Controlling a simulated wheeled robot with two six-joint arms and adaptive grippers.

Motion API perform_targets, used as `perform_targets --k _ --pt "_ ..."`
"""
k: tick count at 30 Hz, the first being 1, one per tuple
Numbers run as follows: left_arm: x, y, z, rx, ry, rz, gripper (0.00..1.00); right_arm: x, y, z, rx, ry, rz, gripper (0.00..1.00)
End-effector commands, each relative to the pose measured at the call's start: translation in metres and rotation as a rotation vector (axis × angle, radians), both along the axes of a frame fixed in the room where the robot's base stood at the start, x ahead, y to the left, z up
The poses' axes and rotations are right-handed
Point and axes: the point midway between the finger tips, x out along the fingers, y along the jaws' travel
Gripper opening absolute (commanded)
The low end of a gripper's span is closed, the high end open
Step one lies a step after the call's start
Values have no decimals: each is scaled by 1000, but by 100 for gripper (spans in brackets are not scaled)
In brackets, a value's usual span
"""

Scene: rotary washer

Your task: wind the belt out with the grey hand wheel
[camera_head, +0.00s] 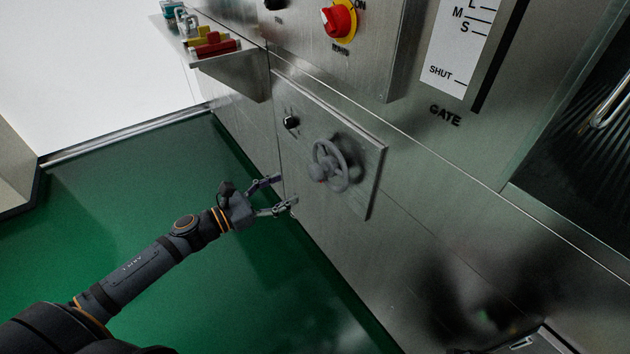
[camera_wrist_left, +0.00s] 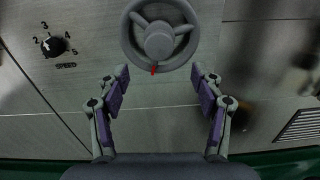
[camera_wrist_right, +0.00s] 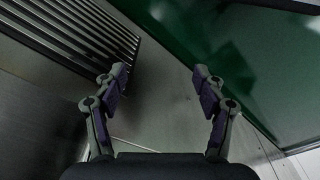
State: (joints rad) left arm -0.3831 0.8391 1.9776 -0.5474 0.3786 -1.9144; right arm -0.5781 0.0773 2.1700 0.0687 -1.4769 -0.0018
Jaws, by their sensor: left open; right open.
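The grey hand wheel (camera_head: 331,166) is mounted on a raised metal panel on the machine front. In the left wrist view the wheel (camera_wrist_left: 160,38) shows spokes, a round hub and a red mark at the bottom of its rim. My left gripper (camera_head: 286,193) is open and empty, left of and below the wheel in the head view. In the left wrist view its two fingers (camera_wrist_left: 161,82) are spread below the wheel, apart from it. My right gripper (camera_wrist_right: 160,78) is open and empty in its wrist view, facing a bare metal surface. No belt can be made out.
A black speed knob (camera_head: 291,122) sits beside the wheel; its numbered dial shows in the left wrist view (camera_wrist_left: 53,46). A red knob (camera_head: 338,19) and a gate scale (camera_head: 460,45) are above. A small shelf (camera_head: 222,52) holds coloured items. The green floor (camera_head: 130,220) is clear.

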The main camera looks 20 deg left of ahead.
Motion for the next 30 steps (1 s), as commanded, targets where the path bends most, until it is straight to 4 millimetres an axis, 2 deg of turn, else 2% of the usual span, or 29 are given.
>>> perform_targets --k 8,17,24,30 --pt "16 -12 -1 -4 -3 0 67 -1 5 4 14 -24 6 71" --pt "49 -36 3 -13 2 7 67 -2 4 19 8 -7 5 71" --pt "76 -57 1 -9 4 5 67 0 0 5 0 0 0 71" --pt "83 -63 0 -4 6 3 67 -2 0 0 0 7 -1 71"
